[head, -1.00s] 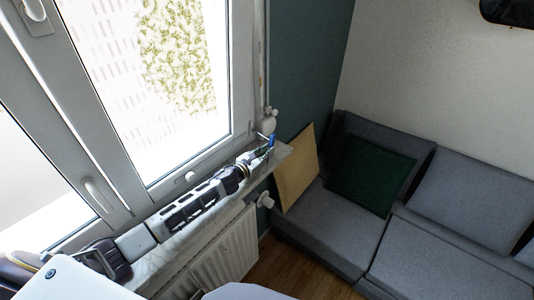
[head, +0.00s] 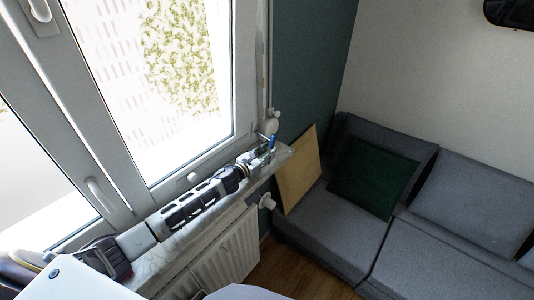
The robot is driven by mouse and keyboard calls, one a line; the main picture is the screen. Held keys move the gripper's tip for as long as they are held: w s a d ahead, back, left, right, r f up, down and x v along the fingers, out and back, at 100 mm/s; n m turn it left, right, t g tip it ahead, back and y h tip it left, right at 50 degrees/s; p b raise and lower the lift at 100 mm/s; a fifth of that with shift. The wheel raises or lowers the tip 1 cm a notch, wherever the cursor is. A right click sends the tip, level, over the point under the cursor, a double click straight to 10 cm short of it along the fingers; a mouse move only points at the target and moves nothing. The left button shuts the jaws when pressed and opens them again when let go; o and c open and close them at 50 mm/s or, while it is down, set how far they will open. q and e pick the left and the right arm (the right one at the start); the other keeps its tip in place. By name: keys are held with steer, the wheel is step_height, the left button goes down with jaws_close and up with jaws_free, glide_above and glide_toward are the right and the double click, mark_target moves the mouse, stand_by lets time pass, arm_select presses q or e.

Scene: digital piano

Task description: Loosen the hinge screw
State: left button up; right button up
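My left arm reaches along the window sill (head: 165,248). My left gripper (head: 266,150) is at the sill's far right end, close to the lower right corner of the window frame (head: 243,100). A small blue upright piece (head: 272,142) shows at the gripper's tip; I cannot tell whether it is a held tool or part of the gripper. A white rounded fitting (head: 271,126) is just above the tip, and I cannot tell whether they touch. The fingers are too small to read. No hinge screw can be made out. My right gripper is not in view.
A white radiator (head: 228,252) is below the sill, with a round valve (head: 267,201) beside it. A tan board or cushion (head: 298,172) stands right of the gripper, by the grey sofa (head: 330,230) with a green cushion (head: 372,178). Window handles (head: 100,194) protrude at left.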

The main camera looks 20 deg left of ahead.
arm_select(q)
steer(key=shift+o, duration=0.6)
steer(key=shift+s, duration=0.15)
steer(key=shift+s+a, duration=0.15)
steer(key=shift+v, duration=2.15)
steer(key=shift+s, duration=0.2)
steer(key=shift+v, duration=5.85)
steer(key=shift+f, duration=0.1)
